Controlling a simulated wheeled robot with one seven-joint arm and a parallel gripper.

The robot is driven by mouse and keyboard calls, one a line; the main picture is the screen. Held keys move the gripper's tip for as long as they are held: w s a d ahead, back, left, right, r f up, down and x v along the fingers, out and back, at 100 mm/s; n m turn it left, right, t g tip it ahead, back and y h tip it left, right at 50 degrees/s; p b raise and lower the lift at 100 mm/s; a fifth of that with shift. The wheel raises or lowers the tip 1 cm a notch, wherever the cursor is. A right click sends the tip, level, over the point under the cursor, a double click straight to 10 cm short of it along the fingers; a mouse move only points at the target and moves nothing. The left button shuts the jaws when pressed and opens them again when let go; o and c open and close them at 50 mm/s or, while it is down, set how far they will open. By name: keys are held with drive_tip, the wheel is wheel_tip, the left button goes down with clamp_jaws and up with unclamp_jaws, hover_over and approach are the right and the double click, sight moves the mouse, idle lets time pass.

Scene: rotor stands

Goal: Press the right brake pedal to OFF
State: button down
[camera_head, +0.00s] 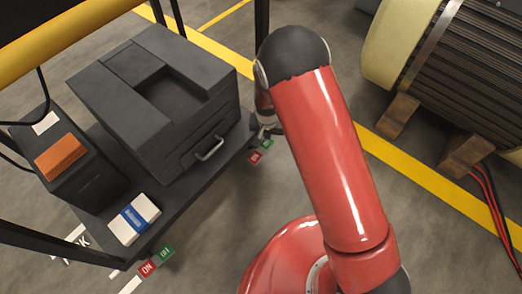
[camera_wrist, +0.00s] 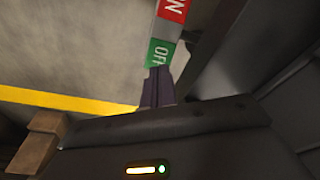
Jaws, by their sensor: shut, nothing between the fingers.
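The right brake pedal shows at the cart's right corner in the head view, with a red ON part (camera_head: 255,157) and a green OFF part (camera_head: 267,144). In the wrist view the red ON part (camera_wrist: 172,10) is at the top edge and the green OFF part (camera_wrist: 159,53) lies below it. My gripper (camera_wrist: 158,73) is shut and empty, its tips overlapping the lower end of the green part. I cannot tell whether they touch it. In the head view my arm hides most of the gripper, close beside the pedal.
The black cart (camera_head: 190,195) carries a dark printer-like box (camera_head: 165,95) and a white-and-blue pack (camera_head: 134,219). Another pedal (camera_head: 156,260) with ON and OFF parts is at its front-left corner. A dark upright post (camera_head: 262,20) stands above the gripper. A large motor (camera_head: 455,70) rests on wooden blocks at right.

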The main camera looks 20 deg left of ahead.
drive_tip(key=shift+f+b, duration=0.75)
drive_tip(key=shift+f, duration=0.8)
idle(0.9)
drive_tip(key=shift+r, duration=0.1)
drive_tip(key=shift+r+p, duration=2.25)
drive_tip(key=shift+r, duration=1.15)
drive_tip(key=shift+r, duration=0.1)
wheel_tip(320, 180, up, 17)
drive_tip(key=y+p, duration=0.1)
drive_tip(key=p, duration=0.2)
hover_over(267, 142)
drive_tip(key=w+d, duration=0.2)
drive_tip(key=d, duration=0.5)
drive_tip(key=s+d+r+m+t+p, duration=0.1)
drive_tip(key=s+d+r, duration=0.1)
drive_tip(key=d+r, duration=0.35)
drive_tip(key=s+d+r+p, duration=0.1)
drive_tip(key=s+d+r, duration=0.15)
drive_tip(key=r, duration=0.55)
drive_tip(key=s+d+r+t+h+p, duration=0.1)
drive_tip(key=s+d+r+p, duration=0.3)
drive_tip(key=s+d+r, duration=1)
drive_tip(key=s+r+t, duration=0.1)
drive_tip(key=s, duration=0.3)
drive_tip(key=shift+d+r+m+t, duration=0.3)
drive_tip(key=shift+t, duration=0.1)
